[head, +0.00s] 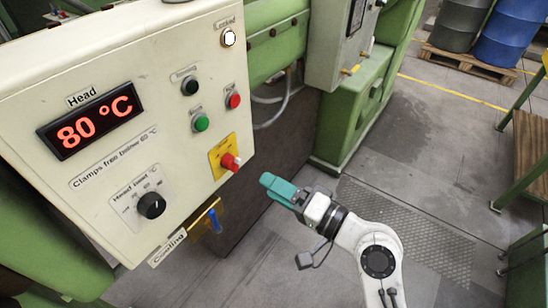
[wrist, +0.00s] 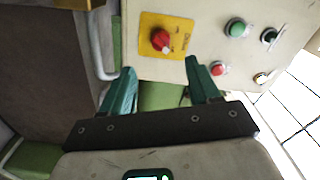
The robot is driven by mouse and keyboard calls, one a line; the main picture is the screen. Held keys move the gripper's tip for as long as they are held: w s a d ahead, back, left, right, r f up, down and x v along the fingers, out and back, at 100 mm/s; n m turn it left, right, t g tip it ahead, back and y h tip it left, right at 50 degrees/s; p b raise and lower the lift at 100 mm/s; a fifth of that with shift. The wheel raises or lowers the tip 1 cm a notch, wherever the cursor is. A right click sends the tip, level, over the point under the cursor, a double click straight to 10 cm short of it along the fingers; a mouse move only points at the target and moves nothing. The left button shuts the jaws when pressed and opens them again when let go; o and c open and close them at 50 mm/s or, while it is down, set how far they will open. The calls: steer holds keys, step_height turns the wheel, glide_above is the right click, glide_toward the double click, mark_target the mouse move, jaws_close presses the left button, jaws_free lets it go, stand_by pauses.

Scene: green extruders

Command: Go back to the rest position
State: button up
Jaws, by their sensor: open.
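My gripper (head: 268,183) has teal fingers and is at the end of my white arm, right of and below the red knob on the control panel in the head view. In the wrist view my gripper (wrist: 158,80) is open, with nothing between its fingers. The cream control panel (head: 110,40) fills the left of the head view. Its red knob (head: 231,162) on a yellow plate also shows in the wrist view (wrist: 160,39), beyond the fingertips. I see no contact between the gripper and the panel.
The panel's display (head: 90,121) reads 80 °C. A black dial (head: 151,205), green button (head: 201,123) and red button (head: 234,100) are on it. A blue-handled valve (head: 213,221) hangs below. Green machinery (head: 365,110) stands behind. Grey floor is open at right, with barrels (head: 508,35) on a pallet.

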steer(key=shift+f, duration=0.1)
steer(key=s+d+f+n+g+h, duration=0.35)
steer(key=s+d+f+h, duration=0.5)
steer(key=f, duration=0.65)
steer(key=s+d+f+g+h, duration=0.2)
steer(key=s+d+g+h, duration=0.1)
steer(key=s+d, duration=0.5)
steer(key=s+d+f+g+h, duration=0.3)
steer(key=s+d, duration=0.5)
steer(key=s, duration=0.3)
steer(key=shift+s+d+f, duration=0.25)
steer(key=shift+s, duration=0.1)
steer(key=shift+g, duration=0.25)
